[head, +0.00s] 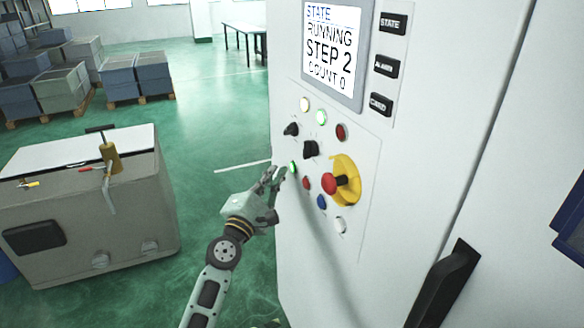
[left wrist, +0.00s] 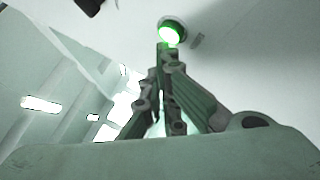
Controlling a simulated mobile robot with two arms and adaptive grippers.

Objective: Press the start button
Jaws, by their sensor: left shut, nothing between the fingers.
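The green-lit button (head: 293,167), which I take for the start button, is on the white machine's control panel (head: 352,145). My left gripper (head: 275,175) is shut and empty, with its fingertips right at this button. In the left wrist view, the closed fingertips (left wrist: 166,50) point at the glowing green button (left wrist: 171,33) and overlap its lower edge. I cannot tell whether they touch it. The screen (head: 333,45) above reads STATE, RUNNING, STEP 2, COUNT 0. My right gripper is out of view.
A red emergency knob on a yellow base (head: 347,190), black switches (head: 311,149), a red button (head: 306,183) and a blue button (head: 321,202) sit close by. A black door handle (head: 442,284) is lower right. A grey cabinet (head: 90,215) stands left, with green floor between.

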